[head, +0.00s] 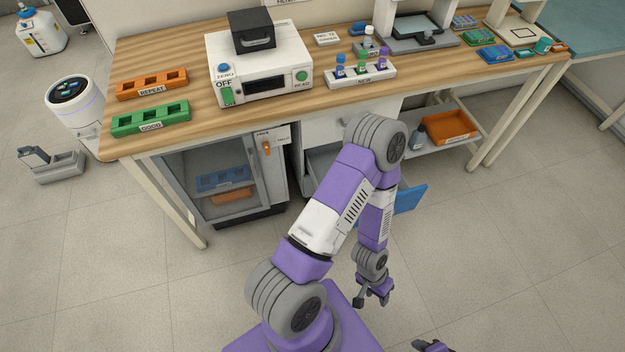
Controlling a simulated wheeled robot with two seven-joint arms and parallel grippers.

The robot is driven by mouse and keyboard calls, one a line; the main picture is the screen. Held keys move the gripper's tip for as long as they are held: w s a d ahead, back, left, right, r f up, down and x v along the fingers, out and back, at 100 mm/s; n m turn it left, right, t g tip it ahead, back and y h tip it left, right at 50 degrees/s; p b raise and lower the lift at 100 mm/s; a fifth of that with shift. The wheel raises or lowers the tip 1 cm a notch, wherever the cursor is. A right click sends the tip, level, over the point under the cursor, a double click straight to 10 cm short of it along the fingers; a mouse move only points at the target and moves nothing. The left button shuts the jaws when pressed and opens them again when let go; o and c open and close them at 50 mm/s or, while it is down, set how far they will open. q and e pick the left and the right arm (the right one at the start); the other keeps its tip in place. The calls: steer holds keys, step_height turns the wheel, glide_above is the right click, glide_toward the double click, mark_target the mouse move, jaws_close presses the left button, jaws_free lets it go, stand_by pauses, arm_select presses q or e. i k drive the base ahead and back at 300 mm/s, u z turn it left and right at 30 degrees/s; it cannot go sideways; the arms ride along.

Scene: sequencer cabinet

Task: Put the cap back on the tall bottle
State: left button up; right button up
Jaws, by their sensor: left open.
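My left gripper (373,298) hangs low over the floor in front of the bench, open and empty. My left arm rises in front of the bench and bends down to it. Part of what looks like my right gripper (432,346) shows at the bottom edge; its jaws cannot be made out. A small bottle (368,40) with a pale top stands on the bench behind the white vial rack (345,78). A dark bottle (418,134) stands on the lower shelf. I cannot tell which is the tall bottle, and no loose cap is clearly seen.
A white sequencer box (225,60) with a black block stands on the wooden bench, right of orange (135,84) and green (160,117) racks. Capped vials sit in the vial rack. An orange tray (449,127) lies on the lower shelf. A glass-door cabinet (205,175) stands below. Floor around my gripper is clear.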

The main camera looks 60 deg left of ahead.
mark_target(549, 35)
steer(key=u, duration=0.8)
steer(key=i, duration=1)
